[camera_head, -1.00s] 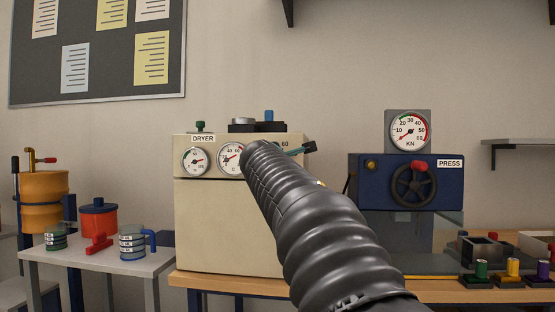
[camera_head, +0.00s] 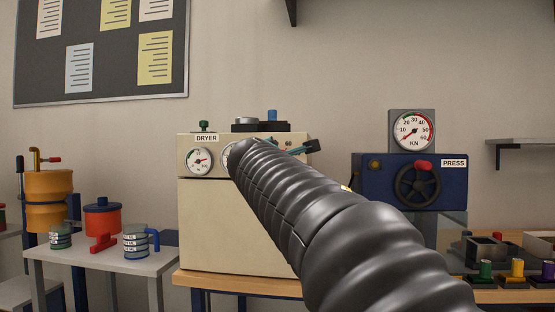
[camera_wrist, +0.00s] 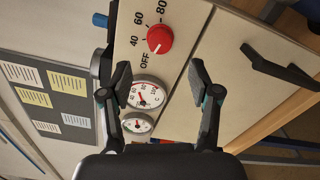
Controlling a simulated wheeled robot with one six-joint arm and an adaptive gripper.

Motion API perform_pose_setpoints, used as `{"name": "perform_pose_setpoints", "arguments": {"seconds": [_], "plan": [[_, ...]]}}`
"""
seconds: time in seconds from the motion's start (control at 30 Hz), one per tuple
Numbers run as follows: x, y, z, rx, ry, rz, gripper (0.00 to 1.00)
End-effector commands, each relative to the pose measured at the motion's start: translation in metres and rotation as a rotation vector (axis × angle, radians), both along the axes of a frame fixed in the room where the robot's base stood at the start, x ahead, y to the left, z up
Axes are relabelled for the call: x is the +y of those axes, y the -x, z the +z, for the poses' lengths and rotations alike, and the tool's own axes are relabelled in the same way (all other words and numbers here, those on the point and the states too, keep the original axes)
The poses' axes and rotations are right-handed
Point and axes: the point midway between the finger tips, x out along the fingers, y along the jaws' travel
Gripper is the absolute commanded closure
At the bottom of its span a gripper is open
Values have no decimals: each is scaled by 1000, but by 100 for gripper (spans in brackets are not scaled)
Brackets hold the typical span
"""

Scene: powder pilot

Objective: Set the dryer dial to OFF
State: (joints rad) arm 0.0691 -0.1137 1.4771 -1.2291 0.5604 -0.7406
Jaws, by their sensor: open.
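The dryer (camera_head: 235,225) is a cream box on a wooden bench in the head view. Its red dial (camera_wrist: 160,39) shows in the wrist view, with OFF, 40, 60 and 80 printed around it; in the head view my arm hides it. A small pale mark shows on the dial's lower-left side, on the side of the OFF label (camera_wrist: 147,61), but its exact setting is too small to tell. My gripper (camera_wrist: 160,72) is open and empty, its fingers spread to either side below the dial, apart from it. In the head view my arm mostly covers the gripper.
Two round gauges (camera_wrist: 145,95) sit below the dial in the wrist view. A dark handle (camera_wrist: 280,68) is on the dryer's front at right. A blue press (camera_head: 368,190) stands right of the dryer. A white table (camera_head: 90,258) with red and blue vessels stands left.

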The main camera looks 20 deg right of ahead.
Motion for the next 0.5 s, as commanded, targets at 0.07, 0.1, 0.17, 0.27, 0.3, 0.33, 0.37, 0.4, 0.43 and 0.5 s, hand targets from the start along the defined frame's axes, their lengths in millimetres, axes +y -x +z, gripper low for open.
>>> {"name": "perform_pose_setpoints", "arguments": {"seconds": [0.07, 0.1, 0.17, 0.27, 0.3, 0.33, 0.37, 0.4, 0.43, 0.5], "plan": [[8, 11, 0, 0, 0, 2, 38], [11, 15, 0, -1, -1, 2, 38], [14, 20, 0, -1, 0, 1, 38], [18, 26, 0, 0, 0, 0, 38], [19, 28, 0, 0, 0, 0, 38], [19, 28, 0, 0, 0, 0, 38], [20, 29, 0, 0, 0, 0, 38], [20, 29, 0, 1, -1, 0, 38], [20, 29, 0, 1, -1, 0, 38], [20, 29, 0, 1, -1, 0, 38]]}}
